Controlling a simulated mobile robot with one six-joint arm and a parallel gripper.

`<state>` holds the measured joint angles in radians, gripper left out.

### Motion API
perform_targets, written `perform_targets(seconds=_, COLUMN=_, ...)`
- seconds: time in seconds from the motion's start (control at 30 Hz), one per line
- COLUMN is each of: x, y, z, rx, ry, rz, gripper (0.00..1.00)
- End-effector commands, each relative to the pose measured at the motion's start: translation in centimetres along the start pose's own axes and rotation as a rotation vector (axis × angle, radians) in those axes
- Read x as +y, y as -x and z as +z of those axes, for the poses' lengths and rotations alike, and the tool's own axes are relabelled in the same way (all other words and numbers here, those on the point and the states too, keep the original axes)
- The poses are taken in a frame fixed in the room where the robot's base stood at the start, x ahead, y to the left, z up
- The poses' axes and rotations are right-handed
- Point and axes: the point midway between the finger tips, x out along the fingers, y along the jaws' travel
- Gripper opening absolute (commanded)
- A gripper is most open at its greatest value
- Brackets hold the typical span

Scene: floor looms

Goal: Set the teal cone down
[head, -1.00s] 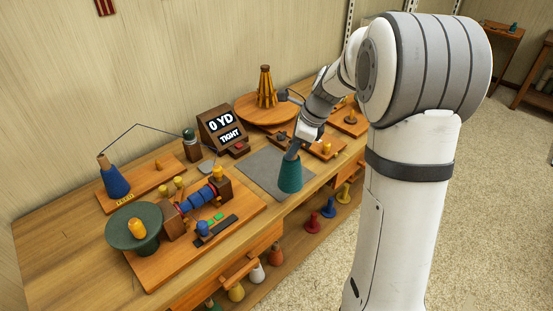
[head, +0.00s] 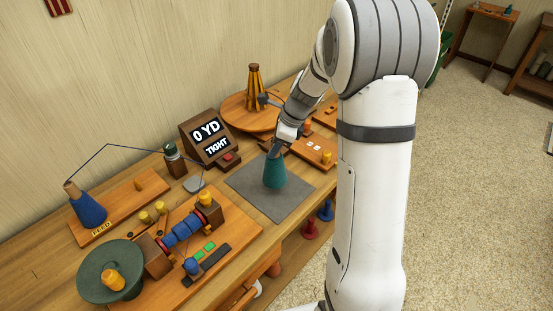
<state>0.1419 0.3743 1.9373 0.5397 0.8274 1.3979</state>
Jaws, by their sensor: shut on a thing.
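The teal cone (head: 275,172) is upright over the grey mat (head: 251,199) on the wooden bench, in the middle of the head view. Its base looks to be at or just above the mat; I cannot tell whether it touches. My gripper (head: 276,153) comes down from the upper right and is shut on the top of the cone. The fingertips are small and partly hidden against the cone.
A counter box reading "0 YD TIGHT" (head: 207,138) stands behind the mat. A winder board (head: 183,246) with a green disc (head: 112,272) and a blue feed cone (head: 88,208) are to the left. A round wooden turntable (head: 236,118) stands behind. The mat's front part is bare.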

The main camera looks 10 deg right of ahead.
Motion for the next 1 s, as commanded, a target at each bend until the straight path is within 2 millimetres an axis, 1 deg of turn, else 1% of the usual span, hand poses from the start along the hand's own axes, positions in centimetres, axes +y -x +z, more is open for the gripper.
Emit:
perform_targets(seconds=0.17, x=-0.1, y=-1.1, z=-0.8, rx=-0.001, ry=-0.007, rz=-0.003, gripper=0.00)
perform_targets(seconds=0.3, x=-0.1, y=-3.0, z=-1.6, rx=-0.001, ry=-0.009, rz=-0.002, gripper=0.00)
perform_targets(seconds=0.37, x=-0.1, y=-3.6, z=-1.9, rx=0.000, ry=-0.010, rz=-0.003, gripper=0.00)
perform_targets(seconds=0.73, x=-0.2, y=-4.1, z=-2.2, rx=0.000, ry=-0.009, rz=-0.006, gripper=0.00)
perform_targets(seconds=0.77, x=-0.2, y=-4.0, z=-2.2, rx=0.000, ry=-0.009, rz=-0.005, gripper=0.28)
perform_targets(seconds=1.0, x=-0.2, y=-4.0, z=-2.2, rx=0.000, ry=-0.010, rz=-0.005, gripper=0.47)
